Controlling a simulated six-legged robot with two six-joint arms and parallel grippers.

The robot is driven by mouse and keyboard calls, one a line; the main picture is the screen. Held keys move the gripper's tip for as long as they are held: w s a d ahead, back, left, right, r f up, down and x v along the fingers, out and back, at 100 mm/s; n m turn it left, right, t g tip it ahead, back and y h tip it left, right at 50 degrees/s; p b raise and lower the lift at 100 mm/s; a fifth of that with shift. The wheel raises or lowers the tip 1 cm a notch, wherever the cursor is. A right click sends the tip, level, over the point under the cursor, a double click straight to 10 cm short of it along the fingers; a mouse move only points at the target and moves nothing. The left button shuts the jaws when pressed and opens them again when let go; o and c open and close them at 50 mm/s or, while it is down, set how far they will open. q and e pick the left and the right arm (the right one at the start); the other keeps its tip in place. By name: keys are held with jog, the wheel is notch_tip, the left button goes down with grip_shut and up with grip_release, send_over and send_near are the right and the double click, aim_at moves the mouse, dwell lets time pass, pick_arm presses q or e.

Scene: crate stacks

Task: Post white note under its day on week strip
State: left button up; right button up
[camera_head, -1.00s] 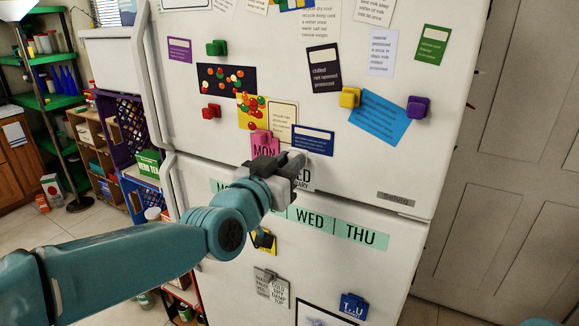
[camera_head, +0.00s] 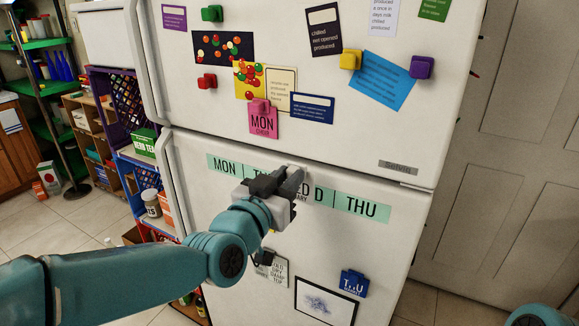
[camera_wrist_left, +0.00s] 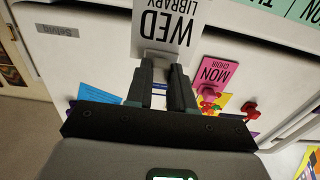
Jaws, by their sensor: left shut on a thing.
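The white note (camera_wrist_left: 168,28) reads WED LIBRARY and shows upside down in the left wrist view. My left gripper (camera_wrist_left: 164,70) is shut on it at its edge, where a pale block shows between the fingers. In the head view my left gripper (camera_head: 290,180) is in front of the mint week strip (camera_head: 372,207) on the lower fridge door and hides most of the note. MON and THU read clearly; TUE and WED are partly covered. The strip also shows in the left wrist view (camera_wrist_left: 283,6). I cannot tell whether the note touches the door. My right gripper is out of view.
A pink MON note (camera_head: 263,122) hangs on the upper door beside a dark blue card (camera_head: 312,108). Below the strip are a blue magnet (camera_head: 354,282), a grey note (camera_head: 279,270) and a framed drawing (camera_head: 325,303). The door under THU is partly bare.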

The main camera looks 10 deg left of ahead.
pick_arm(q)
notch_tip(320, 180, down, 20)
jog(key=s+r+b, duration=0.1)
jog(key=s+b, duration=0.2)
jog(key=b, duration=0.7)
jog(key=shift+a+f+p+x, duration=0.1)
jog(key=shift+f+x, duration=0.1)
jog(key=shift+x, duration=1.4)
jog(key=shift+a+f+p+x, duration=0.15)
jog(key=shift+f+x, duration=0.1)
jog(key=shift+x, duration=1.4)
jog(key=shift+a+f+p+x, duration=0.1)
jog(key=shift+f+x, duration=0.1)
jog(key=shift+x, duration=1.4)
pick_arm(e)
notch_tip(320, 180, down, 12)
pick_arm(q)
jog(key=shift+w, duration=0.15)
jog(key=shift+w+d, duration=0.1)
jog(key=shift+w, duration=0.15)
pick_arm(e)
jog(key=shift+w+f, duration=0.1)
pick_arm(q)
jog(key=shift+b, duration=0.5)
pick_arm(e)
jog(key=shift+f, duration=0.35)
pick_arm(q)
jog(key=o, duration=0.9)
jog(key=shift+w, duration=0.1)
